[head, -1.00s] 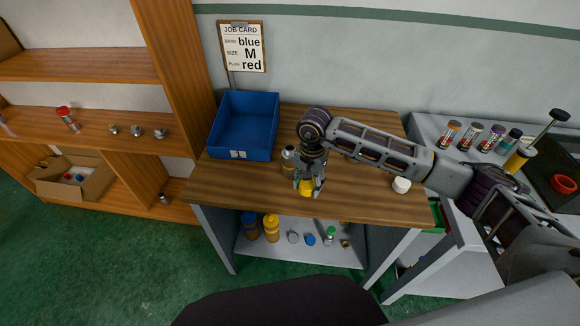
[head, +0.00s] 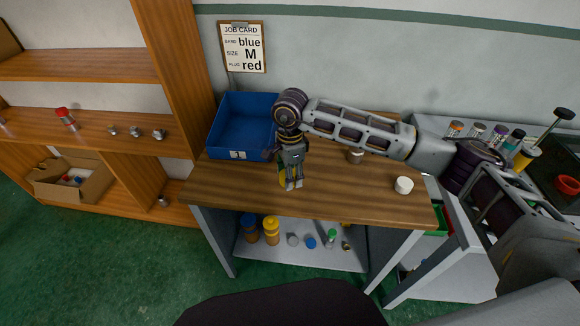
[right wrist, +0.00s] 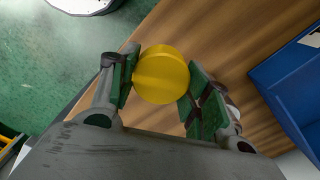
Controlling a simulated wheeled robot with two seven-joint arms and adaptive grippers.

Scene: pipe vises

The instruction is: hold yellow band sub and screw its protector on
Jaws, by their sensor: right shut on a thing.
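My right gripper (head: 291,187) is over the left part of the wooden bench and shut on a round yellow cap. In the right wrist view the yellow cap (right wrist: 162,75) sits between the two green finger pads (right wrist: 160,85). In the head view the gripper mostly hides it, and only a yellow sliver (head: 282,174) shows. A yellow cylinder (head: 525,156) stands on the grey bench at the right; I cannot tell whether it is the yellow band sub. My left gripper is not in view.
A blue bin (head: 246,120) stands at the bench's back left, close to my gripper. A white cap (head: 403,185) and a small brownish item (head: 355,156) are on the wooden bench (head: 335,195). Several banded cylinders (head: 477,130) line the grey bench. Bottles (head: 271,229) stand on the lower shelf.

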